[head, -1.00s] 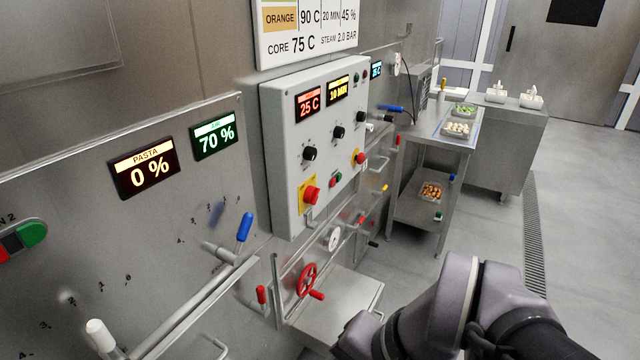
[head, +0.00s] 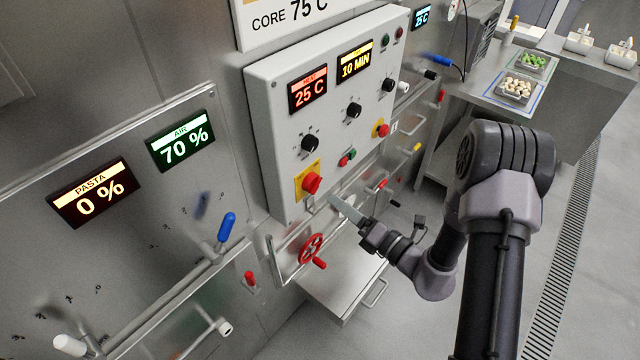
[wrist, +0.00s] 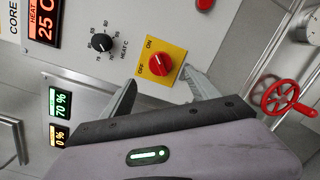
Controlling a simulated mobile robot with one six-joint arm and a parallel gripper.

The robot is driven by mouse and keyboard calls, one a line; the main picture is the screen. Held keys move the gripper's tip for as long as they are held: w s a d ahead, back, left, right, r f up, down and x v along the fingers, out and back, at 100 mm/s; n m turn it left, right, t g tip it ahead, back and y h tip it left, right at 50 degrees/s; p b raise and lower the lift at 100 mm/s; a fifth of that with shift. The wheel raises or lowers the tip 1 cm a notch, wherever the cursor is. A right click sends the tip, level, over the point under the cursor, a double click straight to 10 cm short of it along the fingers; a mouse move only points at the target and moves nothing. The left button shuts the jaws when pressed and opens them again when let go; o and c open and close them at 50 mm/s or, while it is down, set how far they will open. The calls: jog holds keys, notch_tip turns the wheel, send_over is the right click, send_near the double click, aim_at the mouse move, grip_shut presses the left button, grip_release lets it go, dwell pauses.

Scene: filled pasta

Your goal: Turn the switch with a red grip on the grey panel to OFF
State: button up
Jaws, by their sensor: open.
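The red-grip switch (head: 312,183) sits on a yellow plate (head: 300,192) at the lower left of the grey panel (head: 262,115). In the wrist view the red grip (wrist: 160,63) is near the middle, with ON printed above it and OFF to its left. I cannot tell for sure which mark the grip points to. My gripper (head: 338,203) is just below and right of the switch in the head view. In the wrist view my gripper (wrist: 160,78) is open, its fingers apart on either side below the grip, with nothing between them. I see no contact with the switch.
A black HEAT knob (wrist: 101,42) is beside the plate. A red handwheel (head: 312,250) is below the panel, with a blue lever (head: 227,226) to its left. Small red and green buttons (head: 348,157) are right of the switch. A steel table (head: 470,90) holds food trays.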

aim_at(318, 187)
jog(key=x, duration=0.9)
jog(key=shift+c, duration=0.4)
jog(key=c, duration=1.3)
